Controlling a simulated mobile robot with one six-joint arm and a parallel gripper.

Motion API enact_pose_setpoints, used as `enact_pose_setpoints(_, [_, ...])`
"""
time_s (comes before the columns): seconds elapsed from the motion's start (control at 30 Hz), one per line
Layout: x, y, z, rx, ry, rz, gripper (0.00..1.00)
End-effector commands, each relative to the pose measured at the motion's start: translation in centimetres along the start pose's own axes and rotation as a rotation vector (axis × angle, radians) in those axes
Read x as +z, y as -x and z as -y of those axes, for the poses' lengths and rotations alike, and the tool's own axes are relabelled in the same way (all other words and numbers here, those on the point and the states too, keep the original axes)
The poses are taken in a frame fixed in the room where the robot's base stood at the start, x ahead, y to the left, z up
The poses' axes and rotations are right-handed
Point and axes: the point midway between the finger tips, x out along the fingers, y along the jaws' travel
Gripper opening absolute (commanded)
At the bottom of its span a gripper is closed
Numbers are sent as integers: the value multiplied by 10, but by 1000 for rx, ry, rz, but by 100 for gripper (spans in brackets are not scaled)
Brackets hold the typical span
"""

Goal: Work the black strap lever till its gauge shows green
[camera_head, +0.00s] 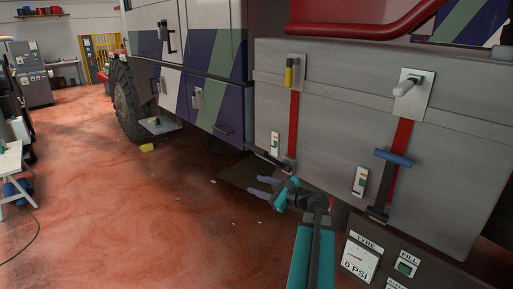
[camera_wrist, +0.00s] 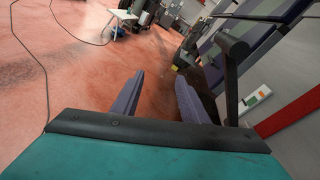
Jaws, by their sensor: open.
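The black strap lever (camera_head: 270,159) sits at the lower end of the left red strap (camera_head: 293,125) on the grey box. In the wrist view the black lever (camera_wrist: 231,75) stands to the right of the fingers, with a bar at its top. Its gauge (camera_head: 275,144) is a small white plate beside the strap; it also shows in the wrist view (camera_wrist: 256,97). Green and a reddish mark show on it, but I cannot tell its reading. My gripper (camera_head: 259,186) is open and empty, just below and left of the lever, apart from it.
A second strap with a blue-handled lever (camera_head: 393,158) and its own gauge (camera_head: 360,182) is to the right. A tyre panel (camera_head: 385,262) is at the lower right. Open floor (camera_head: 110,220) lies left; a truck wheel (camera_head: 125,98) stands beyond.

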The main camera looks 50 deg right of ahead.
Motion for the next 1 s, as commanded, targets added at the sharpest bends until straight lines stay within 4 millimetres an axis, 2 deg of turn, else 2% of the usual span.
enact_pose_setpoints(0.03, [15, 16, 24, -44, -25, 22, 40])
enact_pose_setpoints(0.1, [29, 34, 47, -90, -62, 52, 40])
enact_pose_setpoints(0.2, [45, 54, 70, -138, -100, 87, 40])
enact_pose_setpoints(0.3, [54, 66, 83, -165, -121, 108, 40])
enact_pose_setpoints(0.73, [57, 70, 87, -174, -130, 117, 40])
enact_pose_setpoints(1.0, [58, 57, 91, -173, -130, 116, 40])
